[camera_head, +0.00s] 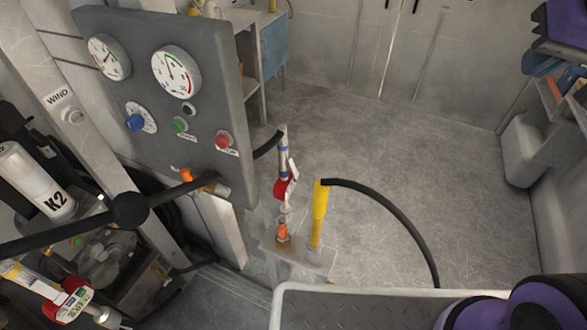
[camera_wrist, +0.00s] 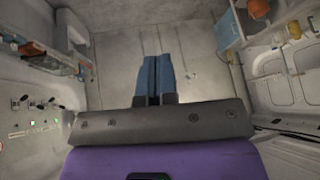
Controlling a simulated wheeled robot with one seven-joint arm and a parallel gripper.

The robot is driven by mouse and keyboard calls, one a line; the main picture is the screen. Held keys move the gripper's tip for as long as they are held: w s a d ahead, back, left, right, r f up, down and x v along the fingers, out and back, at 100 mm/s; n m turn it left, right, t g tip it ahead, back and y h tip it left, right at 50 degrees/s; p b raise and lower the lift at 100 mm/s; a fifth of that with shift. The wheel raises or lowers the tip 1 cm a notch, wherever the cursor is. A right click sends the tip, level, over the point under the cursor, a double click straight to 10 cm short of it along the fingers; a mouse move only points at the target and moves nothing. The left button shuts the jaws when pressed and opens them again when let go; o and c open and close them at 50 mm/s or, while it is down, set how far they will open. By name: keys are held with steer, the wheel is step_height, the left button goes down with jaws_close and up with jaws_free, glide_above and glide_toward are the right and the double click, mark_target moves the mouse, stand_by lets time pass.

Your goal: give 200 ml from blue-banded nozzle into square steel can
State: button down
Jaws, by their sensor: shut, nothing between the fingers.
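The blue-banded nozzle (camera_head: 284,150) stands upright near the middle of the head view, with a red part around its trigger and a black hose at its top. Its lower end sits above a small bracket, close to an orange fitting (camera_head: 283,233). I cannot make out a square steel can in either view. My gripper (camera_wrist: 158,82) shows in the wrist view with its blue fingers shut together and empty. It is apart from the nozzle. In the head view, purple parts of my arm show at the right edges.
A grey panel (camera_head: 165,110) with two gauges, a blue knob and buttons stands left of the nozzle. A yellow post (camera_head: 319,215) with a black hose is just right of it. A yellow-banded nozzle (camera_head: 68,297) is at lower left. The floor (camera_head: 400,150) beyond is clear.

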mark_target(293, 168)
steer(key=w+a+f+m+t+y, duration=0.15)
steer(key=w+a+f+m, duration=0.35)
steer(key=w, duration=0.7)
steer(key=w+a+f+m+t, duration=0.15)
steer(key=w+a+f, duration=0.25)
steer(key=w+f, duration=0.6)
steer(key=w+a+f+m+t+y, duration=0.1)
steer(key=w+a+f+m, duration=0.1)
steer(key=w+a+f, duration=0.3)
steer(key=w+a+f+m+t+y, duration=0.15)
steer(key=w+f, duration=0.25)
steer(key=f, duration=0.4)
steer(key=s+a+f+m+t, duration=0.1)
steer(key=s+a+f+m, duration=0.1)
steer(key=f, duration=0.6)
steer(key=s+a+f+m+t+y, duration=0.1)
steer(key=s+a+f+m, duration=0.1)
steer(key=f, duration=0.6)
steer(key=s+a+f+m+t+y, duration=0.1)
steer(key=s+a+f+m, duration=0.2)
steer(key=f, duration=0.5)
steer(key=shift+a, duration=0.1)
steer(key=w+a+f, duration=0.2)
steer(key=a+f, duration=0.1)
steer(key=a, duration=0.4)
steer(key=shift+w+a, duration=0.3)
steer(key=shift+w, duration=0.05)
